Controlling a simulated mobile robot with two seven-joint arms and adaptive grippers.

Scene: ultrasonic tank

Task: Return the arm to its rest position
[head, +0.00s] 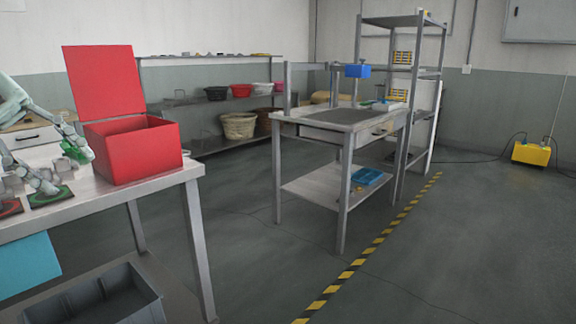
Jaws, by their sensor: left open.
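My left gripper (70,170) is at the left edge, over the light table (150,185). Its two fingers are spread wide, and I see nothing held between them. A small green thing (72,149) shows beside the upper finger, partly hidden by it; I cannot tell whether they touch. A dark pad with a green mark (50,197) lies by the lower finger, and one with a red mark (8,208) lies left of it. The open red box (137,155) stands just right of the gripper with its lid raised. My right gripper is out of view.
A grey bin (95,300) sits below the table. A metal workbench (342,118) with a blue tray (367,176) on its lower shelf stands mid-room. Shelves with baskets (238,125) line the back wall. Yellow-black tape (375,240) crosses the open floor.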

